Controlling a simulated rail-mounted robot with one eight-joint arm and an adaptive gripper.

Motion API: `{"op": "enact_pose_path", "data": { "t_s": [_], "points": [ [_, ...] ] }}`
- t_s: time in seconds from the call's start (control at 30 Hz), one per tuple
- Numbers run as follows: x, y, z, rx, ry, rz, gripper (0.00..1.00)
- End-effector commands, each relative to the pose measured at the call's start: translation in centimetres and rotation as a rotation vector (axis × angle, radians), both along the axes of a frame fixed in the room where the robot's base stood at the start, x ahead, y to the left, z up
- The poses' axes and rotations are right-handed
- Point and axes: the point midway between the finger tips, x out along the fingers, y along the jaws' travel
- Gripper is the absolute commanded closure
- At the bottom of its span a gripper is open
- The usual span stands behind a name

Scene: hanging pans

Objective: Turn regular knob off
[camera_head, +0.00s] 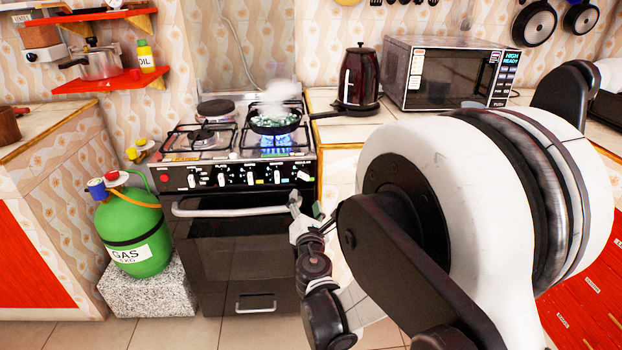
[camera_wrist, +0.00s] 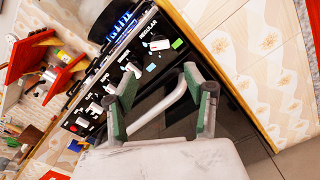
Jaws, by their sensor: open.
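The stove's front panel (camera_head: 237,175) carries a row of white knobs. The regular knob (camera_head: 303,176) is at its right end and looks tilted compared with the others. In the wrist view the regular knob (camera_wrist: 159,45) sits beside the "REGULAR" label, beyond my fingertips and apart from them. Blue flame (camera_head: 278,148) burns at the front right burner, below a steaming pan (camera_head: 275,123). My gripper (camera_head: 305,213) is in front of the oven's upper right, below the regular knob. In the wrist view my gripper (camera_wrist: 160,75) is open, with no object held.
The oven handle (camera_head: 235,209) runs across below the knobs; in the wrist view, the oven handle (camera_wrist: 158,115) passes between my fingers. A green gas bottle (camera_head: 131,228) stands left of the stove. A kettle (camera_head: 359,76) and microwave (camera_head: 447,73) stand on the right counter.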

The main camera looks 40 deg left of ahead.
Motion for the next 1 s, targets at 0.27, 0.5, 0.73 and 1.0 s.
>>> {"op": "enact_pose_path", "data": {
  "t_s": [0.27, 0.5, 0.73, 1.0],
  "points": [
    [3.8, 3.4, -0.2, 0.001, 0.002, -0.001, 0.52],
    [7.0, 6.1, -0.2, 0.002, 0.002, -0.002, 0.52],
    [8.8, 7.7, -0.1, 0.001, 0.003, -0.002, 0.52],
    [9.2, 8.1, 0.0, 0.002, 0.002, -0.001, 0.52]
  ]
}}
